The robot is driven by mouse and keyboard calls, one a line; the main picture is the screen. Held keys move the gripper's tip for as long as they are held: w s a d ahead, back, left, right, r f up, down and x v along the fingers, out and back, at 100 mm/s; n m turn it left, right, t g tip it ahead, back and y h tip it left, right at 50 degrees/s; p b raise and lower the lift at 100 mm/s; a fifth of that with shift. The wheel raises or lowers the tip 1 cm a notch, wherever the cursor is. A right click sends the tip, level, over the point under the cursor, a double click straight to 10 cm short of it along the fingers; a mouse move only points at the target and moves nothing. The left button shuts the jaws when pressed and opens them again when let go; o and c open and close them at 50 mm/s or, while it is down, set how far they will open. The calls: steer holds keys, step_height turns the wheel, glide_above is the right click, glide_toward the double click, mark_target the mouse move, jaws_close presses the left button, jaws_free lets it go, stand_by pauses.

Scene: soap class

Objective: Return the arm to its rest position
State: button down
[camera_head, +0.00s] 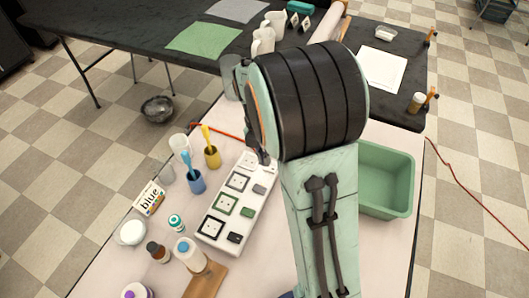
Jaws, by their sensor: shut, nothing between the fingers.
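My arm (320,220) rises from the bottom edge of the view and fills its middle, with a large black-banded joint (310,100) at the top. Only a small dark part that looks like the end of my gripper (264,158) shows below the left of that joint, above the far end of a white sorting board (208,232). The rest of the gripper is hidden behind my arm. No held object shows. The board carries several framed squares and some small dark and green blocks.
A green bin (398,180) stands close right of my arm. A black table (130,30) stands behind.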

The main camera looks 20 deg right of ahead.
steer(key=shift+d+r, duration=0.1)
steer(key=shift+r, duration=0.55)
steer(key=s+a+r+m+t+y, duration=0.1)
steer(key=s+r+t, duration=0.15)
steer(key=r, duration=0.25)
steer(key=s+a+r+m+t, duration=0.1)
steer(key=s+r, duration=0.2)
steer(key=r, duration=0.2)
steer(key=s+a+f+m+g, duration=0.1)
steer(key=s+a+m, duration=0.1)
steer(key=s+m, duration=0.5)
steer(key=s+a+f+m+g, duration=0.1)
steer(key=s+m, duration=0.7)
steer(key=m, duration=0.8)
steer(key=shift+s+a+f+m+g+y, duration=0.2)
steer(key=shift+a+f+m+g+y, duration=0.2)
steer(key=shift+a+f, duration=0.3)
steer(key=shift+d, duration=0.1)
